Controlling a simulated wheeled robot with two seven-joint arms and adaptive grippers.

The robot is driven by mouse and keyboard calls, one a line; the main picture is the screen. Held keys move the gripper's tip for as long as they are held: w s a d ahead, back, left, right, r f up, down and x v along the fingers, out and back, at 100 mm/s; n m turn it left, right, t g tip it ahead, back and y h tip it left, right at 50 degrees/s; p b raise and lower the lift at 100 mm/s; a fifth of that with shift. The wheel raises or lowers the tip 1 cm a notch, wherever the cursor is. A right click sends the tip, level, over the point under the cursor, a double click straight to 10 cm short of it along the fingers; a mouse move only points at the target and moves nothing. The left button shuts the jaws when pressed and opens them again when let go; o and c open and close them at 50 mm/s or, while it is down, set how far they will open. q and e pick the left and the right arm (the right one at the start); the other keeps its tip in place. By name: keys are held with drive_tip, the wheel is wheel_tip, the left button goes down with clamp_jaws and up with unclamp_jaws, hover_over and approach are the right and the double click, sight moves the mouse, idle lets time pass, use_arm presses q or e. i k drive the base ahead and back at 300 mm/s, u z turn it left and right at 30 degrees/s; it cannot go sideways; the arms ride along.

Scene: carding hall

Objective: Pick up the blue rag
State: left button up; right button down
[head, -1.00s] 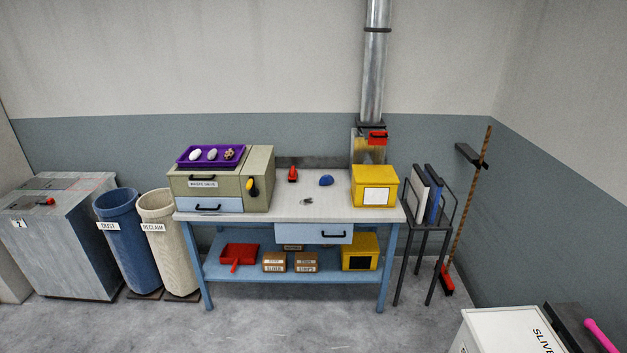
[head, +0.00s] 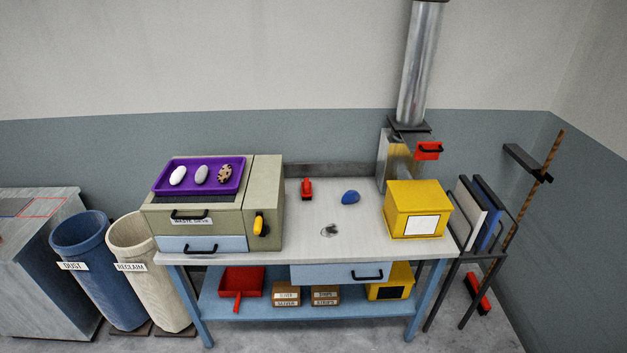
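The blue rag (head: 350,197) appears as a small rounded blue lump on the pale top of the workbench (head: 310,238), right of the middle and toward the back. It lies between a small red object (head: 307,188) on its left and a yellow box (head: 417,210) on its right. Nothing covers it. Neither of my grippers shows in the head view.
A small dark tuft (head: 329,231) lies in front of the rag. A waste sieve cabinet (head: 268,190) bearing a purple tray (head: 240,180) fills the bench's left side. A metal duct (head: 418,70) rises behind. Bins marked dust (head: 85,240) and reclaim (head: 138,238) stand left.

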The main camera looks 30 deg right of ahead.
sight(351, 196)
drive_tip(key=z, duration=0.25)
drive_tip(key=i, duration=1.15)
drive_tip(key=z, duration=1.4)
drive_tip(key=i, duration=0.85)
drive_tip(key=z, duration=0.95)
